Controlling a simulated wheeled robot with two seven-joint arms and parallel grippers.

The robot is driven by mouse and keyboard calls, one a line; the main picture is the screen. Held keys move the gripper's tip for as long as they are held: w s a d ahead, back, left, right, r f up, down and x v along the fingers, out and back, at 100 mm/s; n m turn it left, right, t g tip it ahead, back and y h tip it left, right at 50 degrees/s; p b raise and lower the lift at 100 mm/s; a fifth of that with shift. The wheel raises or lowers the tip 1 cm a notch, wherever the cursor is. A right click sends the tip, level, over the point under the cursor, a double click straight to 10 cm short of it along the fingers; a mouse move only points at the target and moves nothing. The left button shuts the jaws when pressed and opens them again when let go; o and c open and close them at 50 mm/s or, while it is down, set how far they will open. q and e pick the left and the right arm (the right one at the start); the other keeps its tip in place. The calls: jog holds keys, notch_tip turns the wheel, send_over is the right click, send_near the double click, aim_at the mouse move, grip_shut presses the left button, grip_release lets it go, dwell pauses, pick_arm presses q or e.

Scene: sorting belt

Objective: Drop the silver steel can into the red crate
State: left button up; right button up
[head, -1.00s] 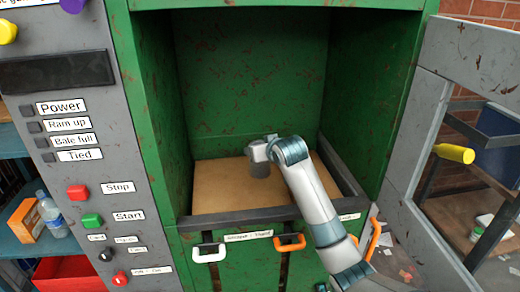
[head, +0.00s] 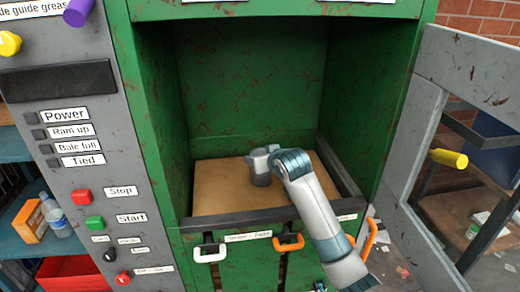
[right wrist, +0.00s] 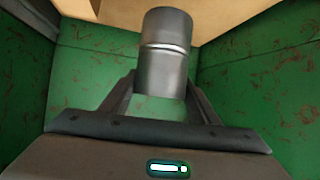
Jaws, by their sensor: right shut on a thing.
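The silver steel can (head: 260,174) is inside the open green chamber, above or at its brown floor; I cannot tell whether it touches the floor. My right gripper (head: 266,153) is shut on it. In the right wrist view the can (right wrist: 165,55) stands out between the two fingers of the gripper (right wrist: 160,100). The red crate (head: 68,272) is at the bottom left corner of the head view, beside the grey control panel and partly cut off by the frame. My left gripper is not in view.
The green chamber (head: 250,95) has side walls and a dark front sill (head: 240,218) close around my right arm. A grey door (head: 410,150) with a yellow handle stands open at right. The control panel (head: 90,180) lies between chamber and red crate. Shelves stand at far left.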

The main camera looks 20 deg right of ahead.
jog(key=s+a+p, duration=0.3)
jog(key=s, duration=0.9)
jog(key=s+a+p, duration=0.4)
jog(key=s, duration=0.9)
dwell(0.3)
jog(key=shift+a, duration=0.1)
dwell(0.4)
jog(key=w+a+r+b, duration=0.3)
jog(key=w+b, duration=0.3)
jog(key=b, duration=0.2)
jog(key=w+a+r+n+y+b, duration=0.1)
jog(key=w+a+r+b, duration=0.2)
jog(key=w+b, duration=0.2)
jog(key=b, duration=0.2)
jog(key=shift+w+a+b, duration=0.15)
jog(key=shift+w+b, duration=0.2)
jog(key=shift+w, duration=0.05)
